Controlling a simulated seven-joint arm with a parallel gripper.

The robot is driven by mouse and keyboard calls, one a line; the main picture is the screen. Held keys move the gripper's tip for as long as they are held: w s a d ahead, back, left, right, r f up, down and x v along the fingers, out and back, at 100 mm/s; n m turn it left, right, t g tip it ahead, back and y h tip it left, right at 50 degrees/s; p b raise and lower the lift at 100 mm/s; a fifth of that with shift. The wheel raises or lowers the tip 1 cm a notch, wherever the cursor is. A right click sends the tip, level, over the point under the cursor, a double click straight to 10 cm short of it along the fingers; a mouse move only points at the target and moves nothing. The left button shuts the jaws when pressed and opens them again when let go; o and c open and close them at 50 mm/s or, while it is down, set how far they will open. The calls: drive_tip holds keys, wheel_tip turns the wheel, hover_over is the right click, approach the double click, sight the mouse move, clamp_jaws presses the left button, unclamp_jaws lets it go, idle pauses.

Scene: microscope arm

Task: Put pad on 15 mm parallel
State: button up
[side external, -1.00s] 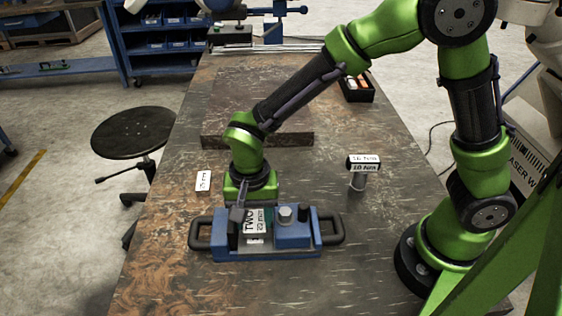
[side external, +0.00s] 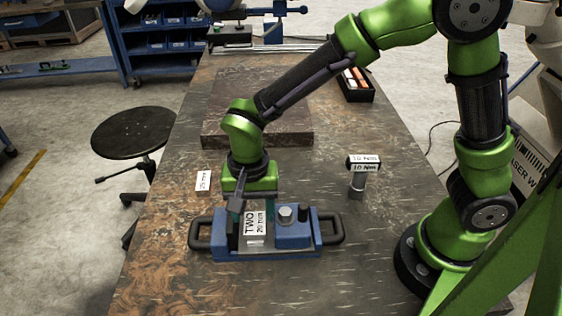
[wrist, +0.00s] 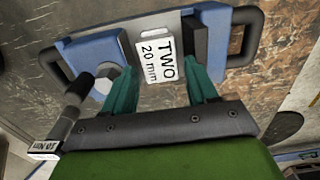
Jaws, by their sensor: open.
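A white-faced piece marked "TWO 20 mm" (side external: 254,224) sits in a blue fixture (side external: 292,236) with a black handle at each end. The piece also shows in the wrist view (wrist: 160,60). My gripper (side external: 256,212) is above the fixture with its teal fingers pointing down. In the wrist view the fingers (wrist: 160,82) stand apart, one to each side of the marked piece; I cannot tell whether they touch it. A small white marked plate (side external: 203,181) lies on the bench left of the fixture; its number is hard to read. I cannot tell which thing is the pad.
A dark tool with a "10 Nm" label (side external: 362,164) stands to the right on the bench. A flat dark plate (side external: 257,134) lies behind my gripper. A black box (side external: 357,86) is at the back right. The bench in front of the fixture is clear.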

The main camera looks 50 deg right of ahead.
sight(254, 223)
wheel_tip(254, 223, up, 9)
drive_tip(key=s+d+r+n+t+y, duration=0.1)
drive_tip(key=s+d+r+n+t, duration=0.1)
drive_tip(key=d, duration=0.6)
drive_tip(key=s+d+r+n+t+y, duration=0.1)
drive_tip(key=s+d+r+n+t, duration=0.2)
drive_tip(key=s+d+r+t, duration=0.2)
drive_tip(key=s+d, duration=0.2)
drive_tip(key=d, duration=0.1)
drive_tip(key=shift+d+r, duration=0.25)
drive_tip(key=shift+r, duration=0.1)
